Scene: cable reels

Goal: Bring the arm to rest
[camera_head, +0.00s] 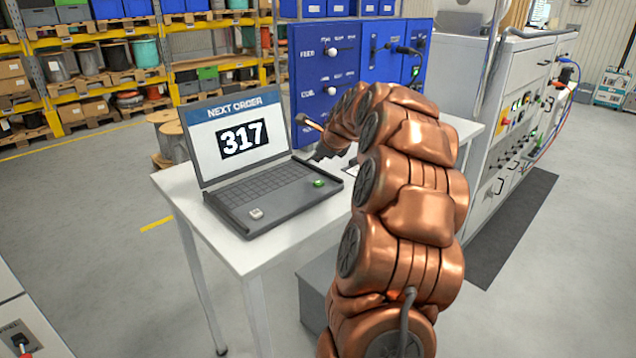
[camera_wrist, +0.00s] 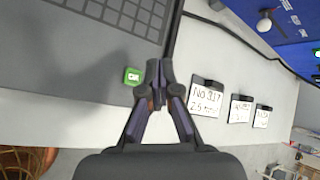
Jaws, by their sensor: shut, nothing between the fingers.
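My copper-coloured arm reaches over the white table (camera_head: 170,183) from the right. My gripper (camera_head: 322,153) is small in the head view, above the right side of the laptop. In the wrist view my gripper (camera_wrist: 158,66) is shut, its fingertips together with nothing between them. The fingertips appear beside a green button (camera_wrist: 132,76) on the laptop (camera_wrist: 85,55). I cannot tell whether they touch it. In the head view the green button (camera_head: 319,183) shows on the laptop's front right, and the screen reads "NEXT ORDER 317".
A blue panel (camera_head: 325,65) with knobs stands behind the table. A grey machine (camera_head: 520,100) stands at right. Shelves with reels (camera_head: 95,62) are at back left. Floor at left is clear.

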